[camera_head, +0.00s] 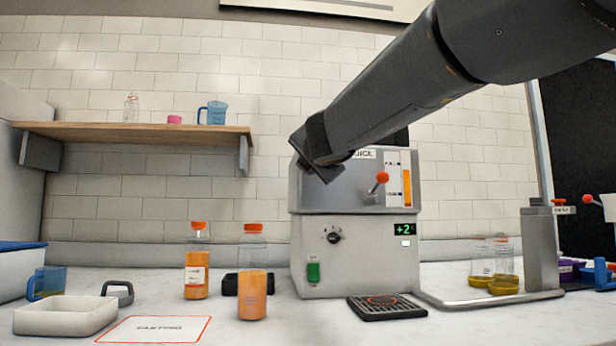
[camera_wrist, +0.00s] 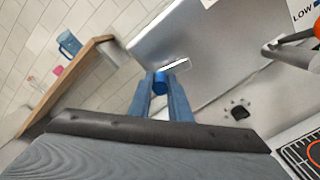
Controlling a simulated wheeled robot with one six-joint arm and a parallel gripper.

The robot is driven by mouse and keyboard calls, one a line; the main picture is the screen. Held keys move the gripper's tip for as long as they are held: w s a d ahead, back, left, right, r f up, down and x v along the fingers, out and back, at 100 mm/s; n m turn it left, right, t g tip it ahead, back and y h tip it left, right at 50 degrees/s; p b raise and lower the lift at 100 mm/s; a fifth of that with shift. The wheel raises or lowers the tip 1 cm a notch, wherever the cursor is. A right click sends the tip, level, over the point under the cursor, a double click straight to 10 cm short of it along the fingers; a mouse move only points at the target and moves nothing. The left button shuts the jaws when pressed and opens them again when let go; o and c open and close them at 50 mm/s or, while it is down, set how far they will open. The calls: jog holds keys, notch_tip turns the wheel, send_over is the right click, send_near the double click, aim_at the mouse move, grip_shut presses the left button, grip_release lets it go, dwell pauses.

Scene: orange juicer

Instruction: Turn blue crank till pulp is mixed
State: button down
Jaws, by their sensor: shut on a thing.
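The blue crank knob (camera_wrist: 160,85) shows in the wrist view between the two fingers of my gripper (camera_wrist: 161,76), which is shut on it. A pale metal crank arm (camera_wrist: 178,66) runs from the knob to the right, in front of the juice machine's grey front (camera_wrist: 195,40). In the head view the juice machine (camera_head: 345,250) stands on the counter, and my dark arm reaches in from the upper right to its upper left corner. My arm hides the crank and my fingers there. The pulp inside the machine is not visible.
A red-knobbed lever (camera_head: 380,181) sticks out of the machine's front, right of my wrist. Two orange bottles (camera_head: 196,275) (camera_head: 252,295) stand left of it. A drip grate (camera_head: 388,307) lies in front. A wooden shelf (camera_head: 130,131) is at upper left.

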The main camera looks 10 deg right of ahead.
jog(key=m, duration=0.1)
jog(key=r+m, duration=0.1)
jog(key=m, duration=0.1)
jog(key=shift+d+r+m+b, duration=0.25)
jog(key=shift+m+b, duration=0.15)
jog(key=shift+d+r+m+b, duration=0.1)
jog(key=shift+d+r+m, duration=0.1)
jog(key=shift+m, duration=0.5)
jog(key=shift+d+r+m+b, duration=0.15)
jog(key=shift+r+m, duration=0.05)
jog(key=shift+m, duration=0.5)
jog(key=shift+d+r+m+b, duration=0.1)
jog(key=shift+d+r+m, duration=0.1)
jog(key=shift+m, duration=0.5)
jog(key=c, duration=1.6)
grip_release()
jog(key=shift+c, duration=0.2)
jog(key=s, duration=0.8)
